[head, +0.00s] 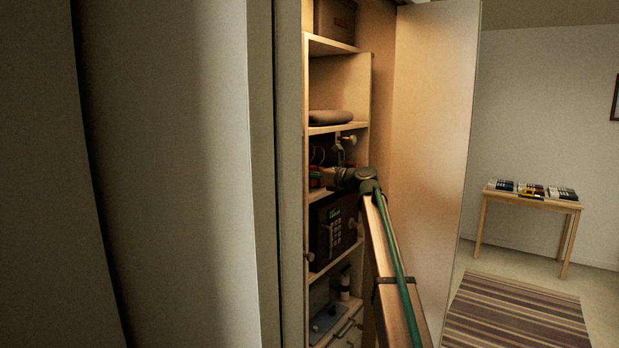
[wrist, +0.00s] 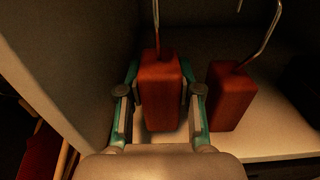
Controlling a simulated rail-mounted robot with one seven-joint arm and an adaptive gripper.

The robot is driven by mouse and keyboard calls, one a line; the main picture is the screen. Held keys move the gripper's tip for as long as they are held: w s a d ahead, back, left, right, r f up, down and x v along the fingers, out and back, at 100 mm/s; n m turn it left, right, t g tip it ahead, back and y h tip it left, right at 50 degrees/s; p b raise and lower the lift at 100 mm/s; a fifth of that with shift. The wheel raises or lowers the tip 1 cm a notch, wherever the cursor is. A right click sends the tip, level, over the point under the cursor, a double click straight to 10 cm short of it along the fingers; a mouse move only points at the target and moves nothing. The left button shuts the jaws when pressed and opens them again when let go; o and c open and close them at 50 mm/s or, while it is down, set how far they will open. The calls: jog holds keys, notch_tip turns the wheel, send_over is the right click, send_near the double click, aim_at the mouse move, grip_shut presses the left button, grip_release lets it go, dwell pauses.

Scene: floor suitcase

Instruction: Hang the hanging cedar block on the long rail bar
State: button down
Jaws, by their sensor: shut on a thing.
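In the wrist view my gripper (wrist: 161,92) is shut on a red-brown cedar block (wrist: 160,88), with one finger on each side of it. A thin metal hook rises from the block's top and leaves the picture. A second, similar block (wrist: 232,98) with its own bent hook stands upright to the right, apart from the held one. In the head view my gripper (head: 325,178) reaches into the cabinet's middle shelf bay; the held block is hard to make out there. I cannot make out the long rail bar in either view.
A safe with a keypad (head: 335,230) sits on the shelf below. A folded grey cloth (head: 330,117) lies on the shelf above. The open cabinet door (head: 433,130) stands to the right. A grey wall panel (wrist: 55,70) is close on the left of my gripper.

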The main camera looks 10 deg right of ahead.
jog(key=shift+s+d+r, duration=0.2)
jog(key=shift+r, duration=0.5)
jog(key=shift+s+d+f, duration=0.15)
jog(key=shift+s+d, duration=0.15)
jog(key=shift+b+v, duration=0.7)
jog(key=shift+v, duration=1.4)
jog(key=shift+s+d+p, duration=0.15)
jog(key=shift+d+p, duration=0.05)
jog(key=shift+p, duration=0.1)
jog(key=shift+p+v, duration=0.65)
jog(key=shift+v, duration=1.65)
